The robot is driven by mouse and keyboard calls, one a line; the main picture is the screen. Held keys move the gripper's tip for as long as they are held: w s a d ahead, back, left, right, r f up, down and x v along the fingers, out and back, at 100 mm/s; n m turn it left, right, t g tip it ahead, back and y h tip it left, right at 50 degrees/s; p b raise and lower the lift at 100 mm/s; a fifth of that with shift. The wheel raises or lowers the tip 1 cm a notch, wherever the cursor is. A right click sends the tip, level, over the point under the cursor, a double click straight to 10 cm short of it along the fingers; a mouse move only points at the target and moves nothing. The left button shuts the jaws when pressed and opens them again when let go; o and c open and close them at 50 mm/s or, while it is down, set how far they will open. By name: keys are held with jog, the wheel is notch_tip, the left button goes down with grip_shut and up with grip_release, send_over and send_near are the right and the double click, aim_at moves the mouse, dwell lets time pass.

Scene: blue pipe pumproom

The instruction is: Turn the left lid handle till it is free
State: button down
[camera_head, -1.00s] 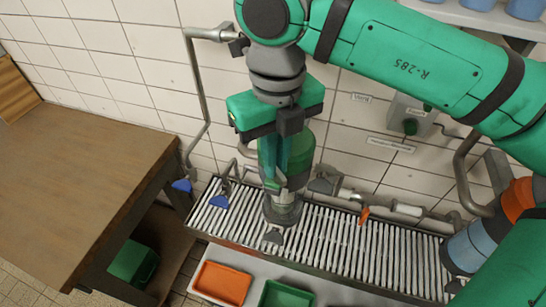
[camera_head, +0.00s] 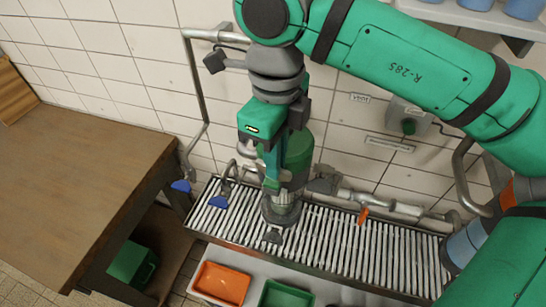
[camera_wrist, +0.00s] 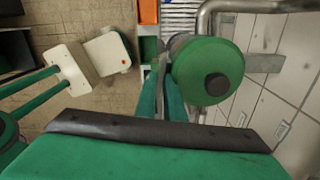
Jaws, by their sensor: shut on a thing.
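The green round housing (camera_head: 300,148) stands upright on the slatted grate, with a clear lower part (camera_head: 282,210). Its domed green end also shows in the wrist view (camera_wrist: 208,70). My gripper (camera_head: 271,186) points down at the left side of the housing. In the wrist view its two green fingers (camera_wrist: 172,98) are close together beside the dome. They are shut on the left lid handle, which is mostly hidden by the fingers and only hinted at by a thin grey piece near the tips.
The slatted grate (camera_head: 340,240) runs below the pipes. An orange tray (camera_head: 221,283) and a green tray (camera_head: 287,295) lie in front. A brown table (camera_head: 75,180) stands left.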

jog(key=shift+d, duration=0.1)
jog(key=c, duration=1.9)
grip_release()
jog(key=shift+o, duration=0.2)
jog(key=shift+w, duration=0.2)
jog(key=shift+a, duration=0.2)
jog(key=shift+d, duration=0.15)
jog(key=shift+s, duration=0.1)
